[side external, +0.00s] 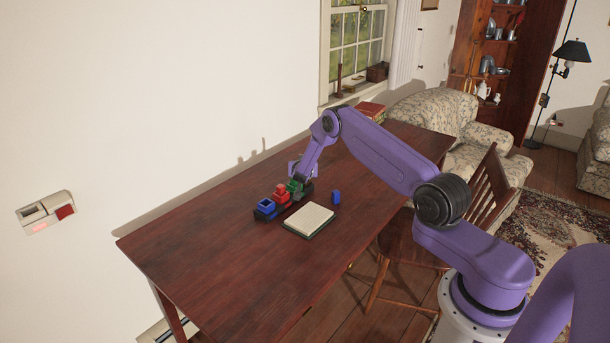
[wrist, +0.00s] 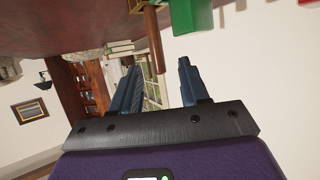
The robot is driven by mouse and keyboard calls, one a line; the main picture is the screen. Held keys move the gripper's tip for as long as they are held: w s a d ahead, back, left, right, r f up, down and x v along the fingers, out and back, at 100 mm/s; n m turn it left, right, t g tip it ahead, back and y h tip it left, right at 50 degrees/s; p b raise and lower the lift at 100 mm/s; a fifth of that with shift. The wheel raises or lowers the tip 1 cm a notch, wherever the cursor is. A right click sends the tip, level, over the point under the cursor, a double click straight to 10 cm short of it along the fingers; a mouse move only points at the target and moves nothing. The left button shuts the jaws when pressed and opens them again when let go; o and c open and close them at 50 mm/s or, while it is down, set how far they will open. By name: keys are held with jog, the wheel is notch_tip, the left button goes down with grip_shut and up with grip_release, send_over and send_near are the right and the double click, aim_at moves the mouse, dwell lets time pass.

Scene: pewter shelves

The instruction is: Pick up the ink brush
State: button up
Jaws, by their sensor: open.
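A slim brown stick (wrist: 154,38), which looks like the handle of the ink brush, shows in the wrist view. Its free end lies between my two fingertips, with a visible gap on each side. The wrist picture is turned over, so the tabletop is at its top and the stick stands up from there. My gripper (wrist: 158,72) is open and empty. In the side view my gripper (side external: 297,170) is low over the far end of the row of coloured blocks. I cannot make out the brush there.
A green block (side external: 294,186), a red block (side external: 281,194) and a blue block (side external: 265,205) stand in a row on the table (side external: 210,255). The green block (wrist: 190,15) is close beside the stick.

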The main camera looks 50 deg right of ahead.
jog(key=shift+w+d+f, duration=0.1)
jog(key=shift+w+d, duration=0.2)
jog(key=shift+d, duration=0.3)
jog(key=shift+x, duration=1.15)
grip_shut()
